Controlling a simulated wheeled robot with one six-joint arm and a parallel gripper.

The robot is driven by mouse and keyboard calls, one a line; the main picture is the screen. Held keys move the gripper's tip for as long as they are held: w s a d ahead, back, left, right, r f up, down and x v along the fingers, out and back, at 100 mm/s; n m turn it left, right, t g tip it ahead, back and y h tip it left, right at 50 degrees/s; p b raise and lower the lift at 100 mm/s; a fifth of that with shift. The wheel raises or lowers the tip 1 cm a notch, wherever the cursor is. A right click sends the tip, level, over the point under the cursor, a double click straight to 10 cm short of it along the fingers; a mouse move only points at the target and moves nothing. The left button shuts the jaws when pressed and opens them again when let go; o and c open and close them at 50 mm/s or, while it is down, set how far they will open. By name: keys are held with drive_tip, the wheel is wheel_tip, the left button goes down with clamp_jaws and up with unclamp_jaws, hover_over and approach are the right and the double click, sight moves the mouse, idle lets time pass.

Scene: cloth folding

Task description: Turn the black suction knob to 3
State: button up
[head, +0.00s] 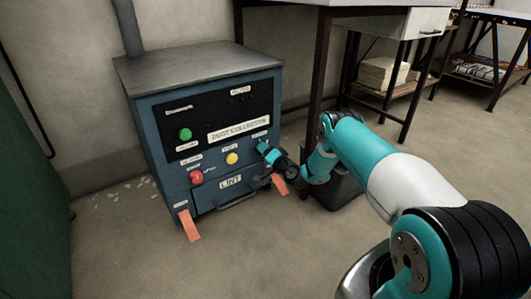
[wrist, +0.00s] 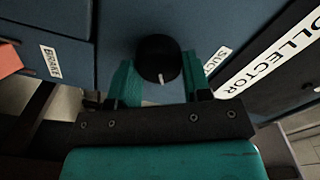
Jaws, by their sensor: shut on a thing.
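The black suction knob (wrist: 157,56) shows in the wrist view on the blue front panel, with a white pointer mark at its lower edge in the picture. My gripper (wrist: 160,76) has one teal finger on each side of the knob and is shut on it. A partly covered white suction label (wrist: 217,58) is just right of the knob. In the head view my gripper (head: 264,148) reaches the right side of the blue dust collector cabinet (head: 160,170), and the knob is hidden behind it. I cannot read any number at the pointer.
The cabinet front has a green button (head: 185,134), a red button (head: 196,177), a yellow button (head: 232,158) and a drawer (head: 213,192) below. Orange tags (head: 189,225) hang at its lower corners. A dark bin (head: 338,190) stands to the right, under a table. Floor in front is clear.

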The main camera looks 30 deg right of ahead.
drive_tip(key=m, duration=0.4)
drive_tip(key=m+b, duration=0.1)
drive_tip(key=m, duration=0.3)
drive_tip(key=m+b, duration=0.1)
drive_tip(key=m, duration=0.3)
drive_tip(key=shift+f+m, duration=0.3)
drive_tip(key=shift+f, duration=0.05)
idle(0.4)
drive_tip(key=o, duration=0.9)
drive_tip(key=s+p, duration=1.7)
drive_tip(key=p, duration=0.3)
drive_tip(key=shift+s+d, duration=0.25)
